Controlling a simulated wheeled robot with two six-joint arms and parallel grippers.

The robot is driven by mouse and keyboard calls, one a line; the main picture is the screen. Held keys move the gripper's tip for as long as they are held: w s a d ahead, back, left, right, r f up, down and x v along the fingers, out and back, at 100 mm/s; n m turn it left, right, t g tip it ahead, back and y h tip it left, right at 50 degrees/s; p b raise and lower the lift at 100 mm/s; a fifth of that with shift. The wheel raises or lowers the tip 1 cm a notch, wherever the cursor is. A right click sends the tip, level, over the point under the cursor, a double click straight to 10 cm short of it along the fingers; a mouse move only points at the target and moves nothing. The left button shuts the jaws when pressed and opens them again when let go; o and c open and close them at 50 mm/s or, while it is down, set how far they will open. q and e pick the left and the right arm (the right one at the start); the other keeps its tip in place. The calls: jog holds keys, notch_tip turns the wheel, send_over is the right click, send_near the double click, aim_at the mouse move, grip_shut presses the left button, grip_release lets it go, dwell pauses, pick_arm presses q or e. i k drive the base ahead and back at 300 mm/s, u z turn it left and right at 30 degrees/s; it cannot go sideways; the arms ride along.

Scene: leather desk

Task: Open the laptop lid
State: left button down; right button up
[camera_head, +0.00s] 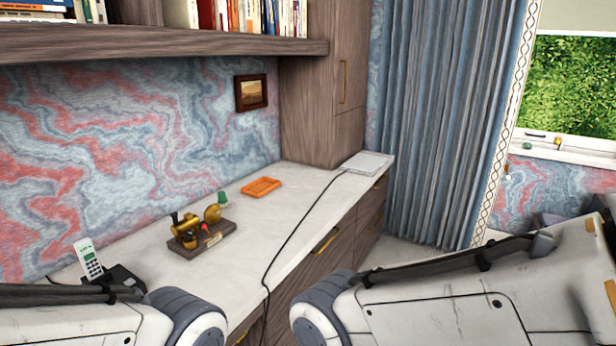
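A thin, flat, pale slab (368,162) lies at the far right end of the white desktop, with a black cable running from it. It may be the closed laptop, but it is too small to tell for sure, and no open screen shows. Both of my arms come in along the bottom of the picture, the left at lower left and the right at lower right. Neither gripper is in view, so their state and distance from the slab are hidden.
A brass model engine (203,238), an orange tray (261,187) and a cordless phone (90,260) sit on the desktop (290,205). The black cable (297,230) crosses it and hangs over the front edge. A wooden shelf (160,47) overhangs the desk. A blue curtain (435,120) hangs at right.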

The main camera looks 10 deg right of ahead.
aim_at(364, 163)
jog(key=z, duration=0.95)
jog(key=i, duration=1.65)
jog(key=z, duration=0.5)
jog(key=i, duration=1.95)
jog(key=u, duration=0.8)
jog(key=i, duration=0.95)
jog(key=u, duration=0.5)
